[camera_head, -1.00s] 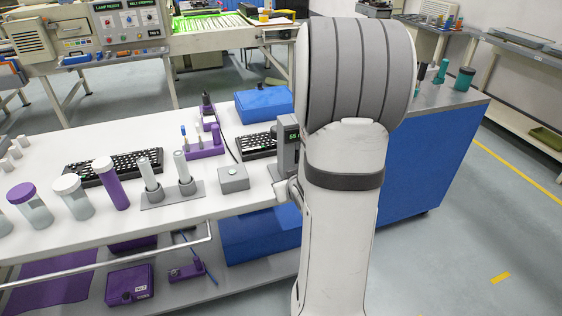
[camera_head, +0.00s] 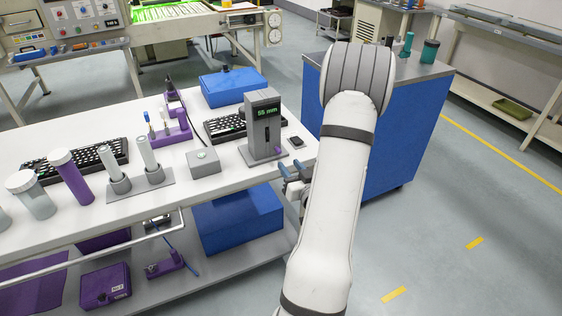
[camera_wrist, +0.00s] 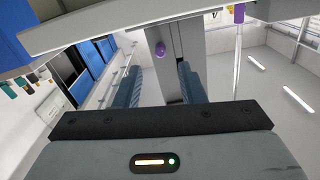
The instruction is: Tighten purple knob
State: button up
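The purple knob (camera_head: 278,150) sits low on the right side of a grey gauge (camera_head: 264,125) with a green "55 mm" display, near the right end of the white table. It also shows in the wrist view (camera_wrist: 160,48), just beyond the fingertips and roughly in line with the gap between them. My gripper (camera_head: 293,180) is at the table's front right edge, below and in front of the knob, partly hidden by my arm. In the wrist view its two blue-grey fingers (camera_wrist: 163,80) are apart with nothing between them.
A small black item (camera_head: 296,141) lies right of the gauge. A grey box (camera_head: 204,162), a keyboard (camera_head: 222,129) and a blue case (camera_head: 231,87) are nearby on the table (camera_head: 105,218). A blue cabinet (camera_head: 398,140) stands to the right, with a gap between.

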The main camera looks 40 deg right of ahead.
aim_at(280, 153)
jog(key=shift+b+x, duration=1)
jog(key=shift+x, duration=2.3)
jog(key=shift+c, duration=0.4)
grip_shut()
jog(key=shift+a, duration=0.1)
